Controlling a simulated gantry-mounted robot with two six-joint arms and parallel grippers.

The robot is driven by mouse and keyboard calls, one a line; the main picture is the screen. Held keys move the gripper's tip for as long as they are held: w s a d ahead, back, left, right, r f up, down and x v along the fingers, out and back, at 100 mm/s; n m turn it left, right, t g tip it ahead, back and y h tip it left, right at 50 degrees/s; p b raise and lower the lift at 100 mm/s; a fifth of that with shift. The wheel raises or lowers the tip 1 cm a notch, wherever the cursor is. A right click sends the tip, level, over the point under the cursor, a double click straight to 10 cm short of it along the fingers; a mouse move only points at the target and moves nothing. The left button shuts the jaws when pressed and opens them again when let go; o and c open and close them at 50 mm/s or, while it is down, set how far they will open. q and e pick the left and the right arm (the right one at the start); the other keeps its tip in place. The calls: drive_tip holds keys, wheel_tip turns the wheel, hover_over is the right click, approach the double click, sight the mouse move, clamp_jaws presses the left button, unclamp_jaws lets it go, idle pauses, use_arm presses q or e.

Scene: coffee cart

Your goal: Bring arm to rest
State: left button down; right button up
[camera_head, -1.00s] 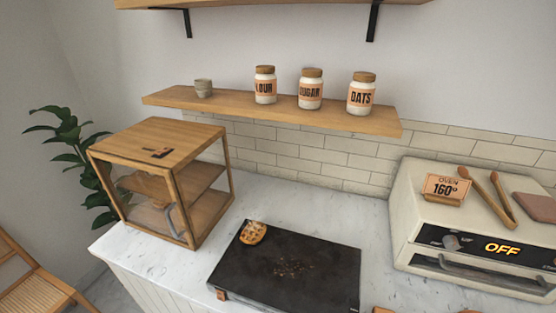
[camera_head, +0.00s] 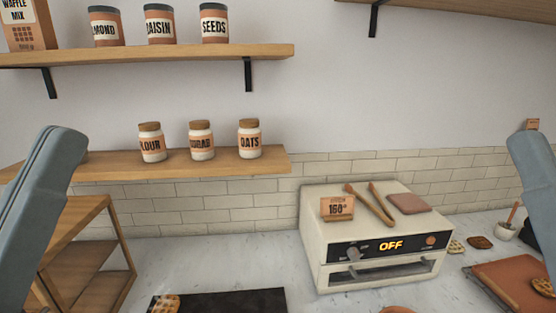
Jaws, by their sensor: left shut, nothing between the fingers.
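My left gripper (camera_head: 62,138) is raised at the left edge of the head view, blue-grey, with its tip pointing up in front of the lower shelf and the wooden cabinet. It is shut and empty. My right gripper (camera_head: 522,140) stands raised at the right edge, partly cut off by the frame. I cannot tell whether it is open or shut. Neither gripper appears to touch anything.
The oven (camera_head: 350,275) reads OFF, with wooden tongs (camera_head: 368,205) on top. A dark griddle (camera_head: 225,300) holds a waffle (camera_head: 165,303). Jars stand on the lower shelf (camera_head: 190,168). A brown board (camera_head: 510,285) lies right. The counter (camera_head: 210,258) behind the griddle is clear.

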use_arm(q)
drive_tip(key=a+r+n+t+y+p, duration=0.15)
drive_tip(key=a+n+y, duration=0.3)
drive_tip(key=y, duration=0.45)
wheel_tip(320, 180, up, 31)
drive_tip(key=p, duration=3.1)
drive_tip(key=shift+w+m+h, duration=0.3)
drive_tip(key=shift+w+m, duration=0.05)
drive_tip(key=shift+w, duration=0.1)
